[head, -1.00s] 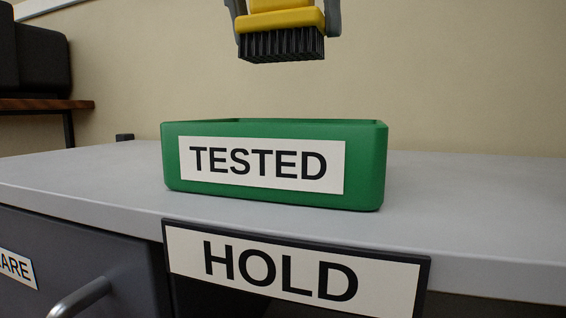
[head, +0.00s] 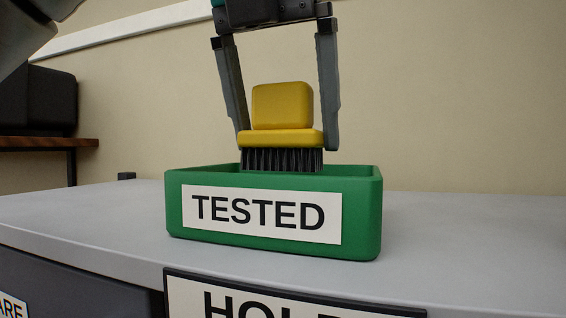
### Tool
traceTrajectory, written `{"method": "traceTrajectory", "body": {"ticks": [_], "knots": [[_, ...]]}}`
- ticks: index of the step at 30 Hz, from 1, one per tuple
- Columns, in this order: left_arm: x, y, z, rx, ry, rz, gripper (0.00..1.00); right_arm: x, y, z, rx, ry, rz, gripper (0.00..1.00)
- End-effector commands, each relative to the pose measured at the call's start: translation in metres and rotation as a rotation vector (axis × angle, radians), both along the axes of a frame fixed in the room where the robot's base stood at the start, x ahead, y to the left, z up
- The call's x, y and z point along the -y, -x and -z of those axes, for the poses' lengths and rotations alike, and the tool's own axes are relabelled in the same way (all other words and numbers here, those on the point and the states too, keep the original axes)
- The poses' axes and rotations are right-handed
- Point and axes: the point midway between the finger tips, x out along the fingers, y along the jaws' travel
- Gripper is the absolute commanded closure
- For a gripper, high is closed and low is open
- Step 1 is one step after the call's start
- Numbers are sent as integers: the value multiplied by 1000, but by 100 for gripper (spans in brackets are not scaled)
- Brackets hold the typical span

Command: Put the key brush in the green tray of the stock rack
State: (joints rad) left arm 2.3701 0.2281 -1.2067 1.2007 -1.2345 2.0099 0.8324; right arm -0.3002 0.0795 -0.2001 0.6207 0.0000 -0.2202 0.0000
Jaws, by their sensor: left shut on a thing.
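The key brush (head: 283,112) has a yellow body and black bristles pointing down. My left gripper (head: 287,140) comes from above and is shut on the brush, one finger on each side of its yellow base. The green tray (head: 360,215) carries a "TESTED" label and sits on the grey top of the stock rack (head: 460,235). The brush is upright over the tray, with its bristle tips around the height of the tray's rim. The tray's inside is mostly hidden by its front wall. My right gripper is not in view.
A "HOLD" sign (head: 290,300) is on the rack's front below the tray. A dark object (head: 40,100) stands on a brown shelf (head: 50,143) at the far left. The grey top is clear to the right of the tray.

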Motion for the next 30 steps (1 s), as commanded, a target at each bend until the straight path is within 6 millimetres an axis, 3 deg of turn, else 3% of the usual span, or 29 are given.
{"method": "traceTrajectory", "body": {"ticks": [12,29,30], "knots": [[0,0,35,-1,-1,3,59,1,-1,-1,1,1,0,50],[0,0,46,2,2,0,59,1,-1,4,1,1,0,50],[0,0,45,2,2,0,5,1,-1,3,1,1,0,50]]}}
